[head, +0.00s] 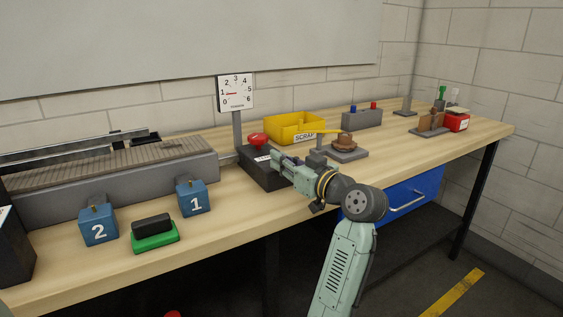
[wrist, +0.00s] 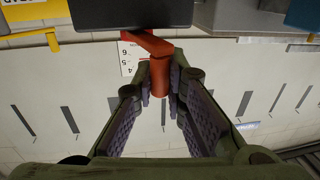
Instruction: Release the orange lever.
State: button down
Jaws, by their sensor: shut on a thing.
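The orange lever (wrist: 158,78) hangs from a dark box in the wrist view, with its upright end between the two finger pads. My gripper (wrist: 161,88) is shut on that end. In the head view my gripper (head: 272,161) is at the front right of the dark box (head: 254,172). There the lever is hidden behind my gripper, or too small to make out. A red knob (head: 257,140) shows on top of the box.
A dial gauge (head: 236,93) stands behind the box. A yellow scrap bin (head: 293,128) and a brown round part on a grey base (head: 346,150) are to the right. Blue blocks (head: 193,198) and a green-based pad (head: 154,242) sit at the left front, before a ribbed conveyor (head: 110,171).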

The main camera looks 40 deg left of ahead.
jog(key=c, duration=1.6)
grip_release()
jog(key=v, duration=1.2)
